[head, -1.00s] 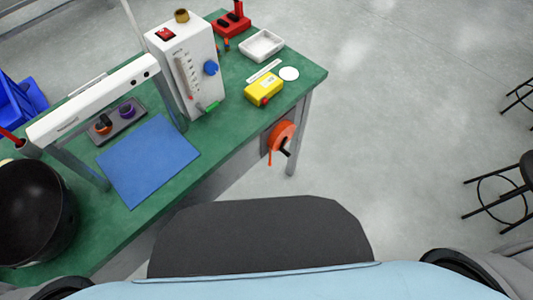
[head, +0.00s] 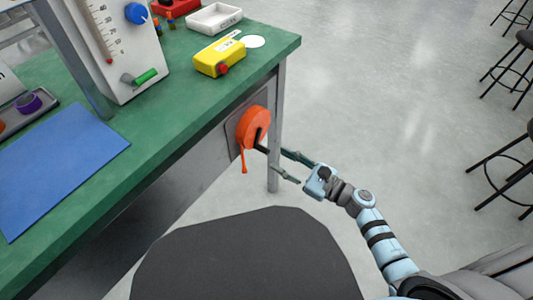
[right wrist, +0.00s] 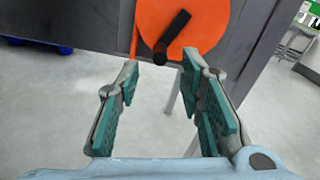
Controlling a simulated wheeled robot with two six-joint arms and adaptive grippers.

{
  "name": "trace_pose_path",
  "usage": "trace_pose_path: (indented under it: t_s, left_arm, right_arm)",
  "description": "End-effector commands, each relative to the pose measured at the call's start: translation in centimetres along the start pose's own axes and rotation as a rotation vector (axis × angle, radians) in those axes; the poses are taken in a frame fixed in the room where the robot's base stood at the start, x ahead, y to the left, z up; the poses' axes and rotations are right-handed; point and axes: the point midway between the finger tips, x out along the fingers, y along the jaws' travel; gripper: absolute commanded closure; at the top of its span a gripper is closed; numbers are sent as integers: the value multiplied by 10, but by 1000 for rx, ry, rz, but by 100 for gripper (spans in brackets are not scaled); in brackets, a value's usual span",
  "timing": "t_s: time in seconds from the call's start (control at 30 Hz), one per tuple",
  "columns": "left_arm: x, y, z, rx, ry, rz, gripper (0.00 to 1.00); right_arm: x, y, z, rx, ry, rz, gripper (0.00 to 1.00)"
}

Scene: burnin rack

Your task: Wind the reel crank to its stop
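The orange reel (head: 250,127) is mounted on a grey plate on the side of the bench, near its right leg. Its black crank (head: 259,140) also shows in the right wrist view (right wrist: 178,32), slanting down and left from the hub to a round dark handle (right wrist: 160,52). An orange strip (head: 244,161) hangs from the reel. My right gripper (head: 277,160) is open and empty, just right of the crank handle. In the right wrist view its fingertips (right wrist: 161,66) lie either side of the handle, which appears just beyond them. My left gripper is not in view.
The green bench (head: 180,122) holds a yellow box (head: 218,58), a white tray (head: 214,18), a white gauge unit (head: 108,50) and a blue mat (head: 60,165). The bench leg (head: 275,135) stands close to my right gripper. Stools are far right on open floor.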

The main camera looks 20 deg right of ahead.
Motion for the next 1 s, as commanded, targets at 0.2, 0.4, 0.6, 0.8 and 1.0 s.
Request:
trace_pose_path:
  t_s: [0.2,0.4,0.6,0.8,1.0]
  left_arm:
    - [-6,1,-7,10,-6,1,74]
    - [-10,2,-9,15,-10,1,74]
    - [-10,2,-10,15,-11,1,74]
    - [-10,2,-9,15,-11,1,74]
    - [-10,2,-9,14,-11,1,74]
  right_arm:
    - [48,0,-2,5,-1,-2,66]
    - [62,0,-1,4,1,-2,66]
    - [62,0,-1,4,2,-2,66]
    - [62,0,-1,5,2,-2,94]
    - [61,0,-1,5,2,-3,100]
